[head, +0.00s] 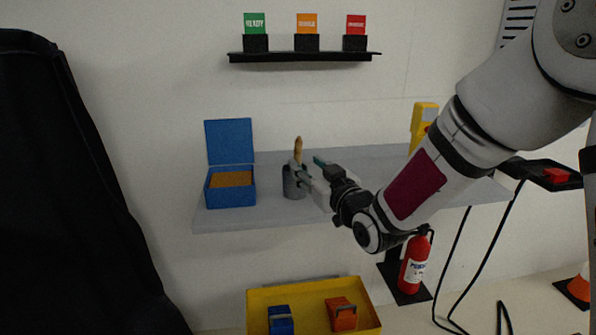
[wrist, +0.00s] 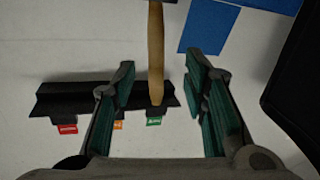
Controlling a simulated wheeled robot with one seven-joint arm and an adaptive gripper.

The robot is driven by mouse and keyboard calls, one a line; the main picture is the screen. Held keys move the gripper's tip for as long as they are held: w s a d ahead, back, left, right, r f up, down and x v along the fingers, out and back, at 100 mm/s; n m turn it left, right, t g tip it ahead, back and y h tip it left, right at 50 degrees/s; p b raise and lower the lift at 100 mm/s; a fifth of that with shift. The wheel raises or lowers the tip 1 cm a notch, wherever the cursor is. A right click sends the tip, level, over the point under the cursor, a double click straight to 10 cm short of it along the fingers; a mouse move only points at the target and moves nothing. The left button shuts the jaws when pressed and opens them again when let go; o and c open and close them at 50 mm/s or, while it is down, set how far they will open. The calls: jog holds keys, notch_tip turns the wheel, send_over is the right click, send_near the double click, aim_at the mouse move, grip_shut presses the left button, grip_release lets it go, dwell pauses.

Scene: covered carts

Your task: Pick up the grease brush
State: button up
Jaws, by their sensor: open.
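The grease brush, with its tan wooden handle (head: 298,146) pointing up, stands in a grey cup (head: 290,185) on the grey shelf. Its lower end is hidden in the cup. My gripper (head: 308,168) is at the cup's right side, reaching in from the right, with its fingertips close to the brush. In the wrist view the brush handle (wrist: 156,45) runs between the two green-padded fingers of the open gripper (wrist: 162,72). Clear gaps show on both sides of the handle, so neither finger appears to touch it.
An open blue box (head: 230,195) stands left of the cup on the shelf (head: 350,160). A yellow device (head: 424,118) stands at the back right. A small black wall ledge (head: 305,57) holds three coloured cards. A yellow bin (head: 310,292) is below.

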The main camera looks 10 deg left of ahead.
aim_at(300, 157)
jog(key=shift+d+r+x, duration=0.1)
jog(key=shift+x, duration=1.55)
jog(key=shift+d+r+x, duration=0.1)
jog(key=shift+d+x, duration=0.05)
jog(key=shift+x, duration=1.55)
jog(key=shift+w, duration=0.15)
grip_shut()
